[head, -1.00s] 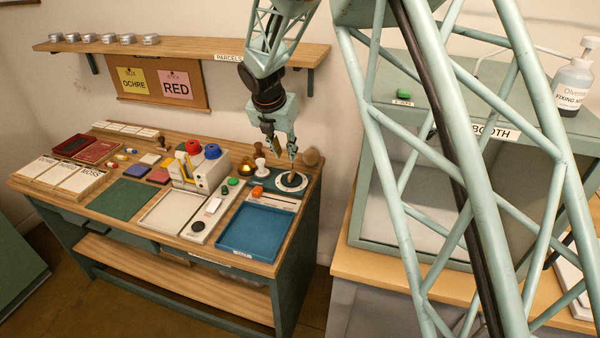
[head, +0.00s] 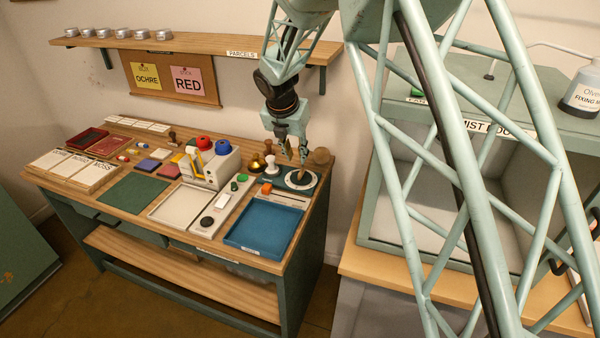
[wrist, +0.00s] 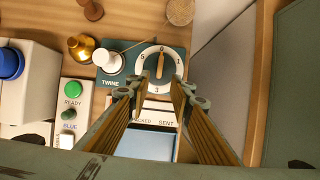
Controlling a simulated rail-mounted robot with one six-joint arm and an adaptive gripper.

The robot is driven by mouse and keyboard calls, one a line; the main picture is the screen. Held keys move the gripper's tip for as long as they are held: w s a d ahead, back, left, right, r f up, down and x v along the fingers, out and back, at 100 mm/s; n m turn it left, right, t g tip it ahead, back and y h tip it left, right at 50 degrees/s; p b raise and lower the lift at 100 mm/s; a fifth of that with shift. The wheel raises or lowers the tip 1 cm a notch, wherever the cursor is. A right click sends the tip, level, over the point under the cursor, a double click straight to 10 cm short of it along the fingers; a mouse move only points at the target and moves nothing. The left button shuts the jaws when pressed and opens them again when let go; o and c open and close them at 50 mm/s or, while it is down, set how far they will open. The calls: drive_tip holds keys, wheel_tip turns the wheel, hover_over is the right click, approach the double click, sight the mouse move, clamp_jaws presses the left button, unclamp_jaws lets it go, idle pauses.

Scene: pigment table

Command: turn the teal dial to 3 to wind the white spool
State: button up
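The dial (wrist: 152,66) is a dark teal disc inside a white numbered ring, on a teal plate (wrist: 116,84) marked TWINE. A tan bar crosses it, its upper end by the 0; the 3 is at the bottom of the ring. In the head view the dial (head: 294,181) sits at the table's right back corner. The white spool (wrist: 108,62) stands left of it, with a thin twine strand leading right; it also shows in the head view (head: 272,166). My gripper (wrist: 157,82) is open, fingers pointing down over the dial's near side. It also shows in the head view (head: 295,154); contact is unclear.
Close by are a brass piece (wrist: 79,47), a wooden knob (wrist: 180,11), and a panel with a green READY button (wrist: 73,88). A blue tray (head: 262,227) lies in front of the dial. The booth (head: 376,210) stands to the right, beyond a gap.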

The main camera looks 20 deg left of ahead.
sight(300, 172)
drive_tip(key=b+x, duration=0.2)
drive_tip(key=x, duration=0.8)
drive_tip(key=shift+w+f, duration=0.2)
drive_tip(key=shift+f, duration=0.1)
drive_tip(key=shift+c, duration=0.4)
clamp_jaws()
